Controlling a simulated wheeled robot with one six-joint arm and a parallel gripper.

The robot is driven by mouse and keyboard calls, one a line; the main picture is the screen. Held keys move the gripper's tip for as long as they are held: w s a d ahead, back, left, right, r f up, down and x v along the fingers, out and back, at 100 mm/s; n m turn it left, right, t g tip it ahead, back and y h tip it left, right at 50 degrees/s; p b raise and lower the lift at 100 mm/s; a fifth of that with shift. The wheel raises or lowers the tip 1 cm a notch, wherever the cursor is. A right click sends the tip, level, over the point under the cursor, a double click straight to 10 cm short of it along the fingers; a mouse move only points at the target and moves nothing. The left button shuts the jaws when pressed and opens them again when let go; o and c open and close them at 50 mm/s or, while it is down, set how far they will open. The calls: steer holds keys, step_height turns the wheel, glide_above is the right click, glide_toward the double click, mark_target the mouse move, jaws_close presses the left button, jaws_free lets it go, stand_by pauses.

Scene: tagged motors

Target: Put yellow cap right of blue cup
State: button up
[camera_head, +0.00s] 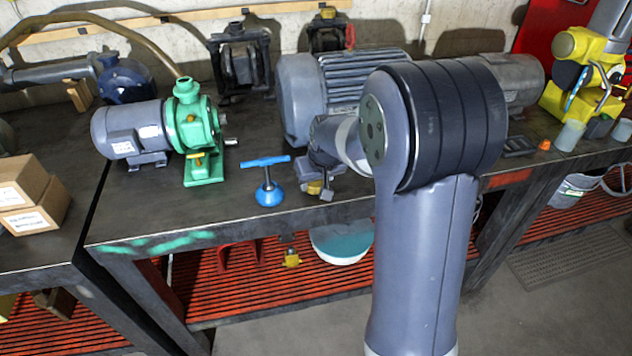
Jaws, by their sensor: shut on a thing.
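A small yellow piece, which I take for the yellow cap (313,187), is at the fingertips of my gripper (321,190), near the front edge of the workbench. My gripper is shut on it; the wrist and fingers hide part of it. I cannot tell whether it touches the bench top. A round blue piece with a T-shaped handle above it, the nearest match to the blue cup (268,195), stands upright on the bench. My gripper and the yellow cap are to its right, a short gap away.
A green pump with a grey motor (135,130) stands left of the blue piece. A large grey motor (300,95) is behind my gripper. My arm covers the bench to the right. The bench's front edge (235,230) is close, with a red slatted shelf (225,290) below.

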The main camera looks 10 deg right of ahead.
steer(key=shift+f, duration=0.4)
steer(key=shift+f, duration=0.15)
steer(key=o, duration=0.9)
steer(key=shift+o, duration=0.2)
steer(key=shift+r, duration=0.2)
steer(key=shift+r, duration=0.2)
steer(key=v, duration=1.1)
steer(key=shift+s+r, duration=0.25)
